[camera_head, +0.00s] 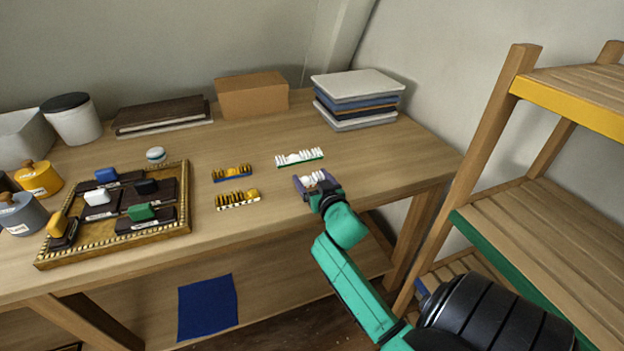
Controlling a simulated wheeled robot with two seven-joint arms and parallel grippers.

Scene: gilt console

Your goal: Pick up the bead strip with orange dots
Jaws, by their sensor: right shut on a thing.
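My right gripper (318,190) reaches in from the lower right and is shut on a bead strip (313,178) with white beads and a dark bluish base, at the table's front half. The gripper hides much of this strip, and I cannot make out orange dots on it. Three other bead strips lie near: one with white beads on a green base (300,158) just behind, one with yellow beads on a blue base (232,174) to the left, and one with yellow beads on a pale, dark-spotted base (238,201) in front of that. My left gripper is not in view.
A gilt-edged tray (187,200) with dark blocks and coloured pieces stands left. Behind are a brown box (252,95), a stack of books (357,88) and a dark book (162,113). A wooden shelf (545,200) stands close on the right. The table's right end is clear.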

